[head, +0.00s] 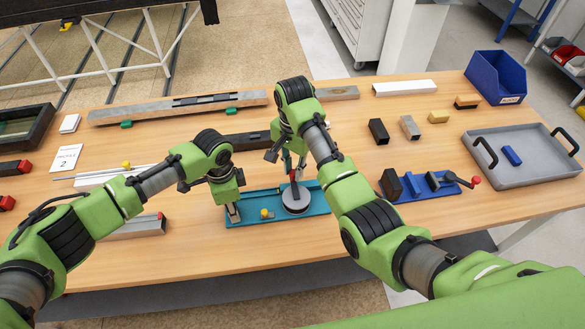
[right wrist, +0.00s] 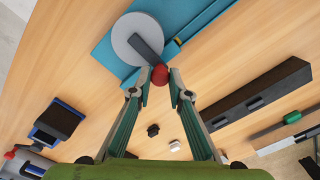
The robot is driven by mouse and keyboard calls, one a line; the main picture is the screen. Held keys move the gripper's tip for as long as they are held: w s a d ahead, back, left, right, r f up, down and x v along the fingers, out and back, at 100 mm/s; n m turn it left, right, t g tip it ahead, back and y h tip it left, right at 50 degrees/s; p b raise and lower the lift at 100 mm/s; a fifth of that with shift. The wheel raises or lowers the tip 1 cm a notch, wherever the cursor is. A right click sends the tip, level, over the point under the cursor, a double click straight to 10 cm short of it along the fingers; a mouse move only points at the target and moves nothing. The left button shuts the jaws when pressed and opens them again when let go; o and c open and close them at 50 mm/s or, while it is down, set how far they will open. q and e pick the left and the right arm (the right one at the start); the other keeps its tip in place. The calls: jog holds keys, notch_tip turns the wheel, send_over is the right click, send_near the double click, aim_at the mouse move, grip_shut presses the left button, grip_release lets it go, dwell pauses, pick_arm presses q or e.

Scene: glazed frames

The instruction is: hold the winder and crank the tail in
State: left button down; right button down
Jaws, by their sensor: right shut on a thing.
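The winder is a teal base (head: 275,216) with a grey round drum (head: 297,199) near its right part and a small yellow piece (head: 265,213) left of the drum. The drum also shows in the right wrist view (right wrist: 124,38), with a dark crank arm (right wrist: 146,46) ending in a red knob (right wrist: 160,75). My right gripper (right wrist: 160,77) is shut on the red knob, one fingertip on each side. My left gripper (head: 234,212) is at the left end of the teal base. Whether its fingers are closed on the base is too small to tell. I cannot make out the tail.
A blue fixture with a red-knobbed lever (head: 440,184) stands just right of my right arm. A grey tray (head: 520,171) and blue bin (head: 496,78) are farther right. Long bars (head: 180,108) lie behind the winder. The front table strip below the winder is clear.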

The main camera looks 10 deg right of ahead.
jog(key=shift+d+r, duration=0.1)
jog(key=c, duration=1.9)
grip_release()
notch_tip(320, 180, up, 6)
jog(key=shift+w+d, duration=0.1)
jog(key=shift+w, duration=0.05)
jog(key=shift+r, duration=0.5)
jog(key=shift+s+r, duration=0.2)
jog(key=shift+r, duration=0.05)
